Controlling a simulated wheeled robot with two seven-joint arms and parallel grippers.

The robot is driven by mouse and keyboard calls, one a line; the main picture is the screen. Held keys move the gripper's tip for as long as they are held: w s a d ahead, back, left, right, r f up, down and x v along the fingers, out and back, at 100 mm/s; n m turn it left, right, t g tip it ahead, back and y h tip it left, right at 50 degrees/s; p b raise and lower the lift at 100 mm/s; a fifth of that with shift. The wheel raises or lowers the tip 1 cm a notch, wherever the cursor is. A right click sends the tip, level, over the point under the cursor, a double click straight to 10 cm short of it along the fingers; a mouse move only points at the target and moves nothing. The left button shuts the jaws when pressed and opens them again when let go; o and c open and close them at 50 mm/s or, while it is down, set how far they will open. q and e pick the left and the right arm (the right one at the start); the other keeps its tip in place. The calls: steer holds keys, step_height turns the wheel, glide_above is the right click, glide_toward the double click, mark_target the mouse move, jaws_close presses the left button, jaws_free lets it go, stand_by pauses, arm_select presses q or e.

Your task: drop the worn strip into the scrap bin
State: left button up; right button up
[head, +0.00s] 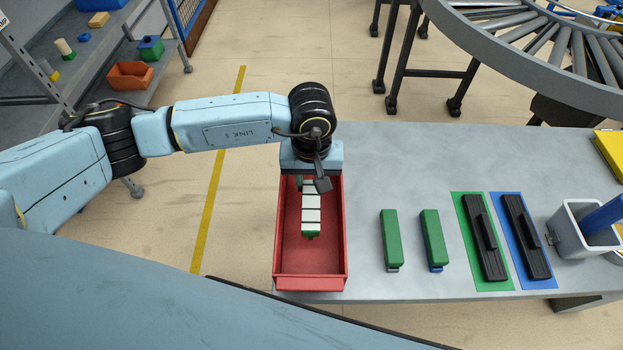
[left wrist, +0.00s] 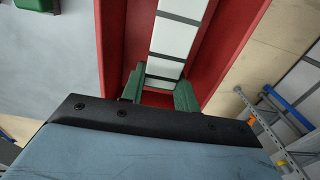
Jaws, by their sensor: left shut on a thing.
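The worn strip (head: 311,216) is white with dark cross bands and a green far end. It lies lengthwise within the outline of the red scrap bin (head: 310,283) in the head view. My left gripper (head: 311,184) is over the back part of the bin and shut on the near-arm end of the strip. In the left wrist view the strip (left wrist: 180,38) runs up between green fingers (left wrist: 158,92), with the bin's red wall (left wrist: 110,45) on either side. I cannot tell whether the strip touches the bin floor. My right gripper is not in view.
On the grey table (head: 400,165), right of the bin, stand two green blocks (head: 391,238) (head: 432,238). Black handled pieces lie on green (head: 463,215) and blue (head: 545,275) mats. A grey holder (head: 575,235) stands farther right. A roller conveyor (head: 490,50) curves behind; shelves stand left.

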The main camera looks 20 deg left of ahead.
arm_select(q)
steer(key=shift+f+b, duration=0.35)
steer(key=shift+b, duration=0.05)
steer(key=o, duration=1.1)
steer(key=shift+r, duration=0.15)
steer(key=shift+r+p, duration=0.25)
steer(key=shift+p, duration=0.25)
step_height(320, 180, up, 12)
steer(key=shift+r, duration=0.25)
